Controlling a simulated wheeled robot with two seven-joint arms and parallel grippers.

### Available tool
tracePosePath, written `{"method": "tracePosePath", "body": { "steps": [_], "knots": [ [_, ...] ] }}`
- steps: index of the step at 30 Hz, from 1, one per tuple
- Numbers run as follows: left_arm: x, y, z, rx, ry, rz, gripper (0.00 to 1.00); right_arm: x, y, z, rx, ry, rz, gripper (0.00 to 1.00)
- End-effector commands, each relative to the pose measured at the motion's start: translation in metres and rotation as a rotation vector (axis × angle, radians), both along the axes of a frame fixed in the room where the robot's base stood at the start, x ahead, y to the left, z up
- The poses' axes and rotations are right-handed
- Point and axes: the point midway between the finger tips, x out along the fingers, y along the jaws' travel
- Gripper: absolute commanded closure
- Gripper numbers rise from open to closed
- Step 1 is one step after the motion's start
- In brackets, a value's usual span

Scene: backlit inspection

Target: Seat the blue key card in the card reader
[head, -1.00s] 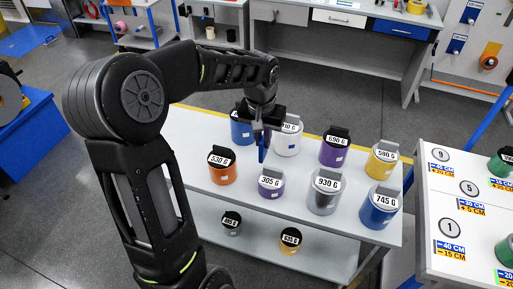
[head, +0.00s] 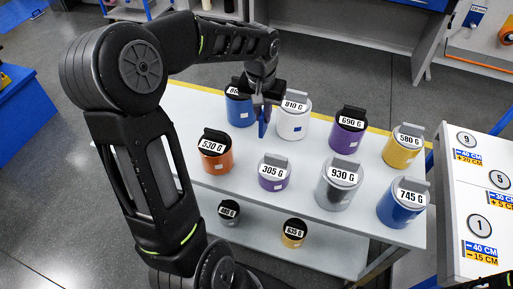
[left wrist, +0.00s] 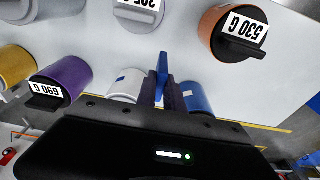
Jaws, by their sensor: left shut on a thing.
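My left gripper (head: 263,100) is shut on the blue key card (head: 264,123), which points down from the fingertips. The part of the card inside the fingers is hidden. I cannot make out a card reader in either view.
The table (head: 325,228) carries several weight canisters, among them an orange one (head: 216,155), a small purple one (head: 273,175) and a silver one (head: 337,187). Smaller canisters stand on the lower shelf (head: 268,240). A numbered white board (head: 462,200) lies at the right.

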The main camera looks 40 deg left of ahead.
Motion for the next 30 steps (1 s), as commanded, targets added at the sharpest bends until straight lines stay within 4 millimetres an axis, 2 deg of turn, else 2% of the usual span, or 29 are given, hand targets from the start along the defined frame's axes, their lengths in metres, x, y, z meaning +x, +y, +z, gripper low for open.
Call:
{"method": "tracePosePath", "body": {
  "steps": [11,14,22,30],
  "knots": [
    [0.000,0.000,-0.002,0.000,0.001,0.000,1.00,0.000,0.000,0.000,0.001,-0.001,0.001,0.64],
    [0.000,0.000,-0.012,-0.001,0.003,0.000,1.00,0.000,0.000,0.001,0.000,-0.001,0.001,0.64],
    [0.000,0.000,-0.057,-0.001,0.003,0.000,1.00,0.000,0.000,0.004,0.000,-0.001,0.001,0.64],
    [0.000,0.000,-0.063,0.000,-0.001,0.000,1.00,0.000,0.000,0.004,0.000,-0.001,0.001,0.64]
  ]
}}
